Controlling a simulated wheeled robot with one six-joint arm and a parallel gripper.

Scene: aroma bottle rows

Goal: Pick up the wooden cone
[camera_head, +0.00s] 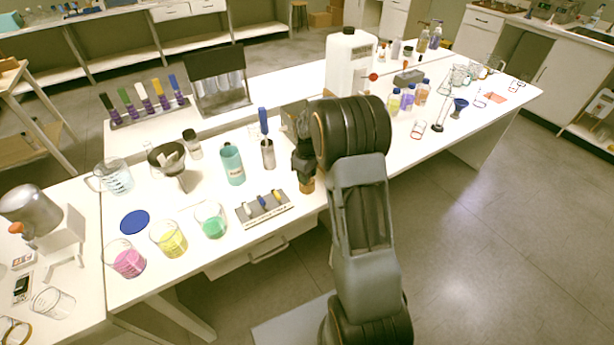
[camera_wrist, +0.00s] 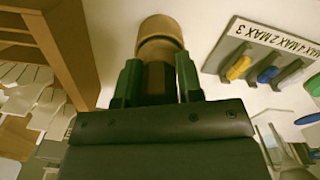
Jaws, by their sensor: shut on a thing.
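The wooden cone (camera_wrist: 160,35) is a brown, rounded piece between the dark fingers of my gripper (camera_wrist: 159,78) in the wrist view. My gripper is shut on it. In the head view my gripper (camera_head: 305,168) points down over the front part of the white table, and a bit of the wooden cone (camera_head: 307,186) shows below the fingers. Most of the cone's body is hidden by the fingers. I cannot tell whether it touches the table.
A labelled rack (camera_head: 265,208) with small coloured pieces lies just left of my gripper. A teal bottle (camera_head: 232,164) and a metal cup (camera_head: 268,154) stand behind it. Beakers with green (camera_head: 212,222), yellow (camera_head: 170,240) and pink liquid (camera_head: 128,262) stand further left. A white jug (camera_head: 348,70) stands behind.

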